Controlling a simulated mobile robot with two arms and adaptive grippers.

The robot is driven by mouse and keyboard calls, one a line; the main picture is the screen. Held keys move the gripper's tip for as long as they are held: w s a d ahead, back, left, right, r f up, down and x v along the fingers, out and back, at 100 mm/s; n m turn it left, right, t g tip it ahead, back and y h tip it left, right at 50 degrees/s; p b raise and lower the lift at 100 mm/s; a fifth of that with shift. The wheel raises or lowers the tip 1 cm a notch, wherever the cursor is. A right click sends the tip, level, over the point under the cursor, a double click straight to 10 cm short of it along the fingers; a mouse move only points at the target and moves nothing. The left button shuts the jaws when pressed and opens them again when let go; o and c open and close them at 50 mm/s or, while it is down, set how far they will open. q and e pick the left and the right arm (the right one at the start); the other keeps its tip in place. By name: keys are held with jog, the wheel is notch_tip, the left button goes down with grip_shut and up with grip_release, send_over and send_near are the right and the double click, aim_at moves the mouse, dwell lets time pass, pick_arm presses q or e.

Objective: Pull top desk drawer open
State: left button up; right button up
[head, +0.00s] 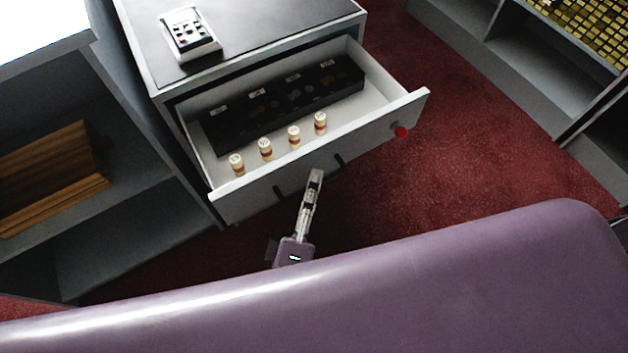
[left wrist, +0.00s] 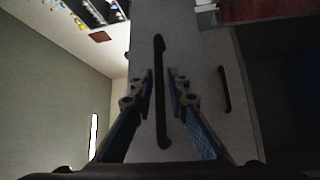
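The top desk drawer (head: 237,194) is pulled well out of the grey desk unit (head: 139,54) in the head view. A long dark handle (left wrist: 160,95) is on its pale front in the left wrist view. My left gripper (head: 316,176) is at the middle of the drawer front. In the left wrist view its two fingers (left wrist: 161,88) stand apart, one on each side of the handle, with gaps showing. I cannot tell how deep the handle sits between them. My right gripper is in neither view.
The drawer holds a black divided tray (head: 233,139) and several small capped cylinders (head: 265,149). A calculator-like device (head: 189,33) lies on the desk unit. Shelves stand on both sides; red carpet (head: 480,150) is clear at right.

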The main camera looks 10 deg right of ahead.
pick_arm(q)
jog(key=v, duration=1.1)
jog(key=shift+s+a, duration=0.2)
jog(key=shift+s, duration=0.1)
jog(key=shift+f, duration=0.1)
